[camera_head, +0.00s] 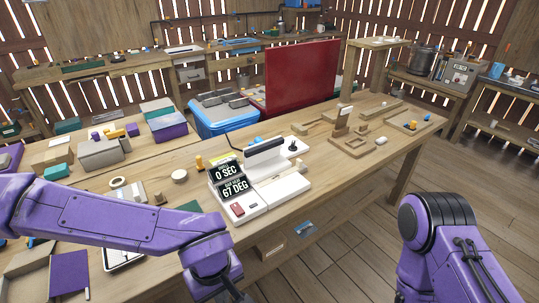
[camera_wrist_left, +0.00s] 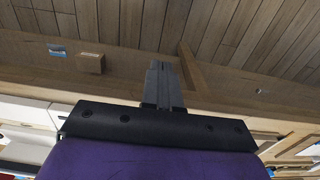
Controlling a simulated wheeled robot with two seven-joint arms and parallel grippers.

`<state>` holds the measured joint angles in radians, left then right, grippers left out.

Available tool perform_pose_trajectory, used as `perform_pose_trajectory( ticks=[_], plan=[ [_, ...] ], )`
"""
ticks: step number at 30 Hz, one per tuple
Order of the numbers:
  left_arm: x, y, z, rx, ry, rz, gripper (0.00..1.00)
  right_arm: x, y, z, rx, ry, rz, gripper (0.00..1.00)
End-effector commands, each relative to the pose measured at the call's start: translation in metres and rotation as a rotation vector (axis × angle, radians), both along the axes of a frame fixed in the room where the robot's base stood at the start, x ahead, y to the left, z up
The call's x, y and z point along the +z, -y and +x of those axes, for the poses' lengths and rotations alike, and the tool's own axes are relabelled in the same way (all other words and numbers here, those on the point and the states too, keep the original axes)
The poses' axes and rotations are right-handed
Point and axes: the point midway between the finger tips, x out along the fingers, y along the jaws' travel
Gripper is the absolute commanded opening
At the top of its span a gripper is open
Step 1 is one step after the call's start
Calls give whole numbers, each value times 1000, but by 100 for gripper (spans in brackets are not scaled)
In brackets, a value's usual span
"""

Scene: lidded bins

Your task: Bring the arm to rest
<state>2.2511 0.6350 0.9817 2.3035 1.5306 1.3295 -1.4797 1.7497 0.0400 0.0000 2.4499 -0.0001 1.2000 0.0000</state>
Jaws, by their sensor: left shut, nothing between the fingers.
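My left arm, purple, comes in from the left in the head view and bends down at the wrist near the bench's front edge. My left gripper (camera_head: 238,296) points down at the bottom of that view, partly cut off. In the left wrist view its two dark fingers (camera_wrist_left: 162,72) are together with nothing between them, in front of the bench edge and the floor planks. My right arm (camera_head: 436,235) shows as a purple link with a black joint at the lower right. Its gripper is outside the view.
Several small parts lie at the left. The plank floor (camera_head: 350,250) between my arms is clear.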

Motion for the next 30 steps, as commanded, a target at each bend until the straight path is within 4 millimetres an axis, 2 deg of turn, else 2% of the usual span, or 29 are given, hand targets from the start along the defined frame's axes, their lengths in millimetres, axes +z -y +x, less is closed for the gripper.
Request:
perform_pose_trajectory(
  ticks=[5,9,13,17,20,21,23,25,27,30],
  plan=[
    [0,0,5,123,29,-4,0,0,0,0,0,0,0,43],
    [-1,-1,17,214,96,-7,0,0,0,0,0,1,0,43],
    [-11,-11,33,317,190,6,0,0,0,0,0,1,-1,43],
    [-38,-28,46,412,303,41,0,0,0,0,0,0,0,43],
    [-71,-47,48,459,384,75,0,0,0,0,0,0,0,43],
    [-88,-56,46,467,414,88,0,0,0,0,0,0,0,43],
    [-116,-72,38,461,457,108,0,0,0,0,0,0,0,43],
    [-157,-97,16,412,484,130,0,0,0,0,0,0,0,43],
    [-196,-126,-21,310,468,150,0,0,0,0,0,0,0,43],
    [-227,-165,-71,132,395,196,0,0,0,0,0,0,0,43]
  ],
)
